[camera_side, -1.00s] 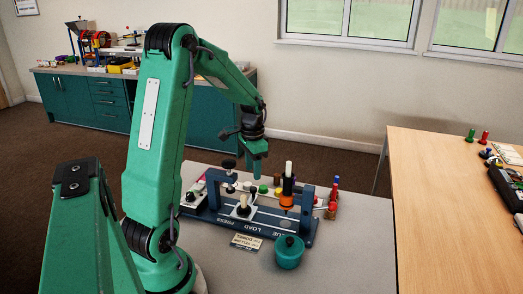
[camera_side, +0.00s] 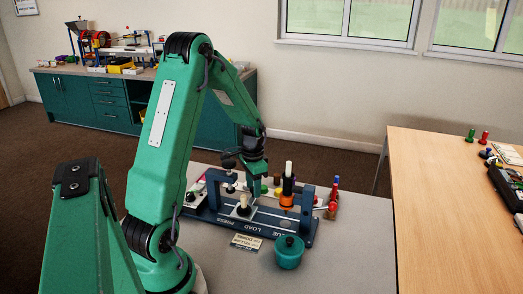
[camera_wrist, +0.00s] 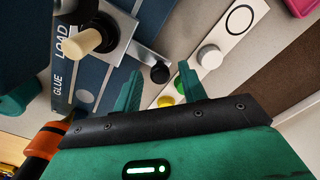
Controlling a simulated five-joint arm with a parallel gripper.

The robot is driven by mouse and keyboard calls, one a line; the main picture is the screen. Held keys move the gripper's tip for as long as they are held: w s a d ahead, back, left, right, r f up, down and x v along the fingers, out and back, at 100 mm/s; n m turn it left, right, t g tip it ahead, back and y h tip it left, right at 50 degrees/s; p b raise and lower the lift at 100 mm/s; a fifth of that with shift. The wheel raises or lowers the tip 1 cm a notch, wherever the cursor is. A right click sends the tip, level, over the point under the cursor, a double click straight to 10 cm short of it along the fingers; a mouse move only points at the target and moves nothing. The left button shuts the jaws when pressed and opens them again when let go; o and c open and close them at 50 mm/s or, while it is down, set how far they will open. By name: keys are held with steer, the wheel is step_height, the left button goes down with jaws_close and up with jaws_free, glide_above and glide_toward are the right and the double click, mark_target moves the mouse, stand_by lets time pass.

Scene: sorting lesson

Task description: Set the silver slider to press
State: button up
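The silver slider (camera_wrist: 124,42) is a plate on the dark blue fixture (camera_wrist: 88,75), beside the printed word LOAD. A cream peg (camera_wrist: 88,41) stands on it, and a black knob (camera_wrist: 159,73) is at the end of its arm. In the side view the peg (camera_side: 243,204) shows in the middle of the fixture (camera_side: 262,226). My gripper (camera_wrist: 159,80) is open and empty. Its two green fingers are apart, with the knob appearing between their tips in the wrist view; contact cannot be told. In the side view my gripper (camera_side: 256,174) is behind the fixture, and the knob is not clear.
An orange-and-black glue tool (camera_side: 287,192) stands at the fixture's right. A black press knob (camera_side: 229,163) is at its left. A white panel (camera_wrist: 220,45) with a grey knob (camera_wrist: 210,57) lies beside the fixture. A green pot (camera_side: 289,252) stands in front.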

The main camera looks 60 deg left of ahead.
jaws_close()
steer(key=shift+s+a, duration=1.55)
steer(key=shift+a, duration=0.1)
steer(key=shift+o, duration=0.6)
jaws_free()
steer(key=shift+r, duration=0.15)
step_height(320, 180, up, 8)
